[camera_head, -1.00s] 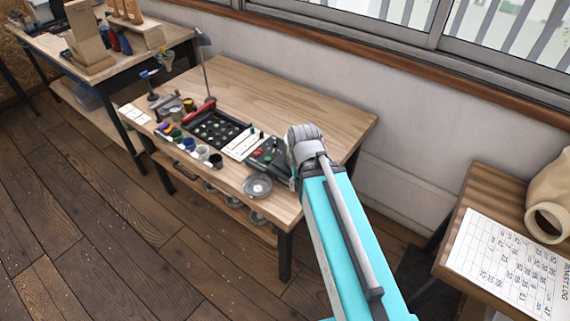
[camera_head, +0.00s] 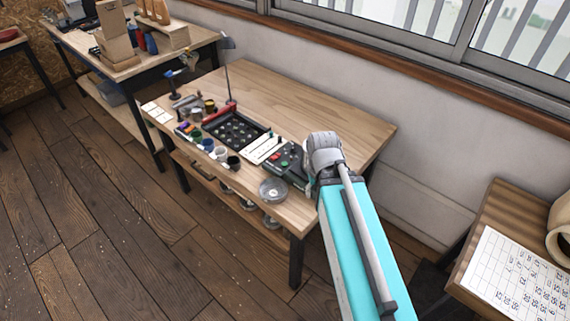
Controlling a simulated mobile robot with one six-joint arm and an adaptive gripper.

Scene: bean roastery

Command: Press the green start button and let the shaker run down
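The shaker (camera_head: 287,157) is a dark box at the near right part of the wooden table. It bears a small red button and a small green button (camera_head: 284,164), both tiny in this view. My arm, turquoise with a grey wrist, reaches in from the bottom right and ends at the shaker's right side. My gripper's fingers are hidden behind the wrist, so I cannot see whether they are open or touch anything.
The wooden table (camera_head: 330,108) holds a black tray (camera_head: 236,131) with a red edge, a white card (camera_head: 263,149), several cups, a round metal dish (camera_head: 272,190) and a lamp (camera_head: 228,70). Its back right is bare. A second table (camera_head: 489,216) with a log sheet (camera_head: 515,275) stands at right.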

